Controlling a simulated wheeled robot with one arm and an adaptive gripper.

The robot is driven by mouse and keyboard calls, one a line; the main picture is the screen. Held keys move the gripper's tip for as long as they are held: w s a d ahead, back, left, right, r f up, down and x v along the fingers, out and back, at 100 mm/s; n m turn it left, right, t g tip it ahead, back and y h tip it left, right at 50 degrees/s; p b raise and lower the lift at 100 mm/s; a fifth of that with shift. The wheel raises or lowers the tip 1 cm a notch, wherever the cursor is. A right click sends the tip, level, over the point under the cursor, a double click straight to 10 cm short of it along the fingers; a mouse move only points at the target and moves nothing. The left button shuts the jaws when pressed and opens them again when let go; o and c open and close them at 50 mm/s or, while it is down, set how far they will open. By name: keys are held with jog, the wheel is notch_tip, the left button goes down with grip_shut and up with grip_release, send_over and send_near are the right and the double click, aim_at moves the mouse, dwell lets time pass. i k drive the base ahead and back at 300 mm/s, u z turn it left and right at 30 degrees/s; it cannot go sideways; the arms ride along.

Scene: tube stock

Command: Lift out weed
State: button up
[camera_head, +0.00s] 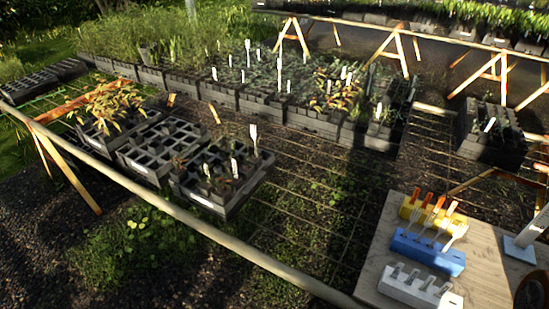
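No single plant can be told for sure as the weed. The nearest black tray (215,203) holds a few small dark plants and upright white labels (234,168). A small reddish-green plant (180,161) stands at its left side. A tray to the left (150,165) looks mostly empty, and one beyond it holds yellow-green leafy plants (112,104). A low green clump (150,232) grows on the ground below the front rail. My gripper is not in view.
A wooden table (492,270) at lower right bears a yellow block (427,214), a blue block (427,252) and a white block (408,287) with tags. A long front rail (190,220) crosses before the trays. Dense planted trays (318,117) stand behind; bare wire mesh (310,205) lies right of the nearest tray.

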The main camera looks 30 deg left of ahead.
aim_at(181, 167)
jog(key=u, duration=0.5)
jog(key=k, duration=1.15)
jog(key=u, duration=1.3)
jog(key=i, duration=0.55)
jog(key=u, duration=0.6)
jog(key=i, duration=1.35)
jog(key=z, duration=0.75)
jog(key=i, duration=0.9)
jog(key=z, duration=0.7)
